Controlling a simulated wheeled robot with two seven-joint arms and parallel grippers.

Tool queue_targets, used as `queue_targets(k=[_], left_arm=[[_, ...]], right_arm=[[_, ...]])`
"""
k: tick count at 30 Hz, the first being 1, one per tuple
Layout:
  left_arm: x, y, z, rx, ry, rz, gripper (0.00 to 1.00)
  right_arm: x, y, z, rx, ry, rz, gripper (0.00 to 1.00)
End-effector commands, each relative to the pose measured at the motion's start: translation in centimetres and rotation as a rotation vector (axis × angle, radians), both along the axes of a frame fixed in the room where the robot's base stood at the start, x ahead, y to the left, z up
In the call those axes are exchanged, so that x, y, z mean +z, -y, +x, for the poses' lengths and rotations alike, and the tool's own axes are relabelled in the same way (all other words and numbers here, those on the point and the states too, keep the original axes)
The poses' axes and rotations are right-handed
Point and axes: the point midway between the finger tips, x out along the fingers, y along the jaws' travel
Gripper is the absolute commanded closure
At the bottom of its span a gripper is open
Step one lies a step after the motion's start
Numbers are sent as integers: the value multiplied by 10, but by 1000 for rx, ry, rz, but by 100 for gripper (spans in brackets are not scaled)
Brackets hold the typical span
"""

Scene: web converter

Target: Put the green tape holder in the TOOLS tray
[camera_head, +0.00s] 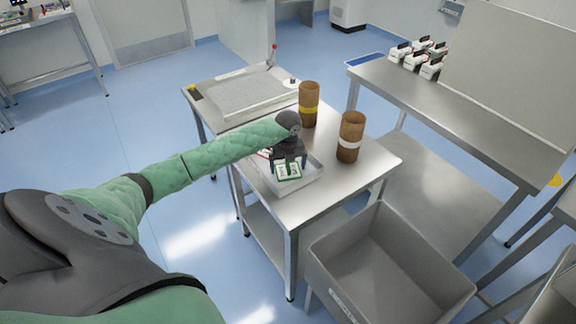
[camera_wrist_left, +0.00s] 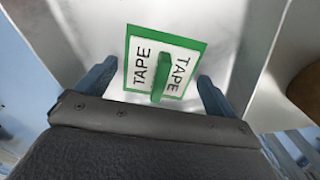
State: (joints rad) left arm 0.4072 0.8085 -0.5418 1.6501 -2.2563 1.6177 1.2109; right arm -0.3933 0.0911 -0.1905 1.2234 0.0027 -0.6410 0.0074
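The green tape holder (camera_head: 287,171) has a white face marked TAPE and a narrow green grip standing up in its middle. It shows over the floor of a shallow metal tray (camera_head: 313,167) on the steel table; I cannot read a TOOLS label on it. In the left wrist view the tape holder (camera_wrist_left: 188,45) lies between my fingertips. My left gripper (camera_head: 288,161) is just above it, pointing down. Its two blue fingers (camera_wrist_left: 157,86) are spread wide, with clear gaps to the green grip. My right gripper is not in view.
Two brown rolls, one with a yellow band (camera_head: 309,110) and one with a white band (camera_head: 350,143), stand right of the tray. A flat board (camera_head: 240,92) lies behind. A grey bin (camera_head: 385,265) stands in front of the table (camera_head: 375,170). A steel bench (camera_head: 440,105) is at right.

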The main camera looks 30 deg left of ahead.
Motion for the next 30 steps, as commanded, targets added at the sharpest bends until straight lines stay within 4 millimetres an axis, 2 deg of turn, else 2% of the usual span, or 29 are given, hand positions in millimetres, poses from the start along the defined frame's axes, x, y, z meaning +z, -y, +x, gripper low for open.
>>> queue_targets(k=[9,11,19,24,30], left_arm=[[7,0,0,0,1,0,6],[14,0,0,-1,1,0,6],[57,0,0,0,1,1,6],[90,-1,1,-1,2,1,6],[114,0,0,0,0,0,6]], right_arm=[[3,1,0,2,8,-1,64],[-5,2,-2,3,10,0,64],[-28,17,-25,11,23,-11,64],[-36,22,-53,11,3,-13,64],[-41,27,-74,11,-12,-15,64]])
